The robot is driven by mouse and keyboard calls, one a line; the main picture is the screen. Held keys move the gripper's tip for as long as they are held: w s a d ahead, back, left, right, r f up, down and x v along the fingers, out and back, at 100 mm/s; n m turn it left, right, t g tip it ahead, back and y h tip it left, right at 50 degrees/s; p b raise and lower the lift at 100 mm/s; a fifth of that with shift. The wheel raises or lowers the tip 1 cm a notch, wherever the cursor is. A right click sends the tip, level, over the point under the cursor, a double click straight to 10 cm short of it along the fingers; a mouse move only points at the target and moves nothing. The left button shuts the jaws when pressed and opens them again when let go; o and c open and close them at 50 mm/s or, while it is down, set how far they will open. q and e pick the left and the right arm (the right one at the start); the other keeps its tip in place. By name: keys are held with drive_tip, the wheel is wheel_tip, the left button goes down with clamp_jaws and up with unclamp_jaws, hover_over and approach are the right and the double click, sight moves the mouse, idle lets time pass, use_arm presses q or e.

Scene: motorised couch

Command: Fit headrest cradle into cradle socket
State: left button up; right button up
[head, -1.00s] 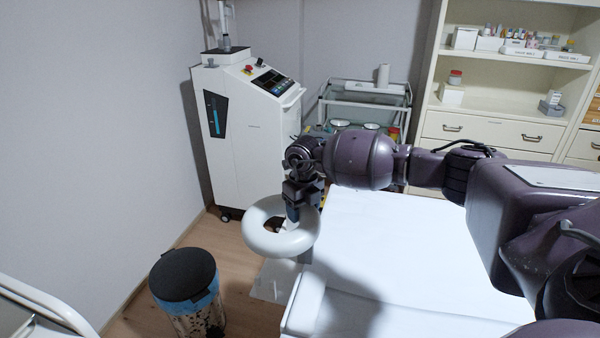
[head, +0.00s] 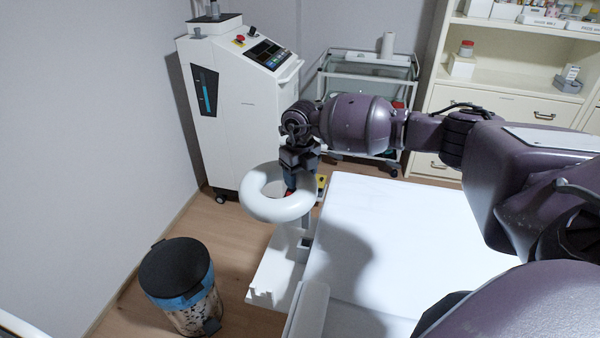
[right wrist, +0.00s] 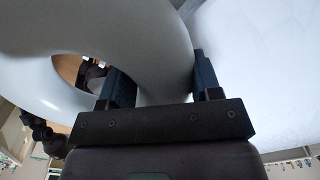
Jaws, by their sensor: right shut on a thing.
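The headrest cradle is a white ring (head: 275,212), held roughly flat beside the far left corner of the white couch (head: 400,215). My right gripper (head: 291,186) is shut on the ring's tube; in the right wrist view its dark fingers (right wrist: 162,80) stand on both sides of the ring (right wrist: 155,50). Below the ring, at the couch's left end, a pale post with a dark piece (head: 306,243) shows above a white base part (head: 272,283). I cannot tell whether this post is the cradle socket. The ring's underside is hidden in the head view. My left gripper is out of view.
A black-lidded bin (head: 180,283) stands on the floor at the lower left. A white machine (head: 235,115) and a glass-shelved trolley (head: 365,75) stand behind. A cabinet (head: 510,100) is at the back right.

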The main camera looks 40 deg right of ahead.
drive_tip(key=shift+r, duration=0.1)
drive_tip(key=shift+f+b, duration=0.45)
drive_tip(key=shift+f, duration=0.65)
use_arm(q)
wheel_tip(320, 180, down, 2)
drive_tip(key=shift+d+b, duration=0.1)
drive_tip(key=shift+b, duration=0.6)
use_arm(e)
wheel_tip(320, 180, down, 4)
drive_tip(key=shift+r, duration=0.15)
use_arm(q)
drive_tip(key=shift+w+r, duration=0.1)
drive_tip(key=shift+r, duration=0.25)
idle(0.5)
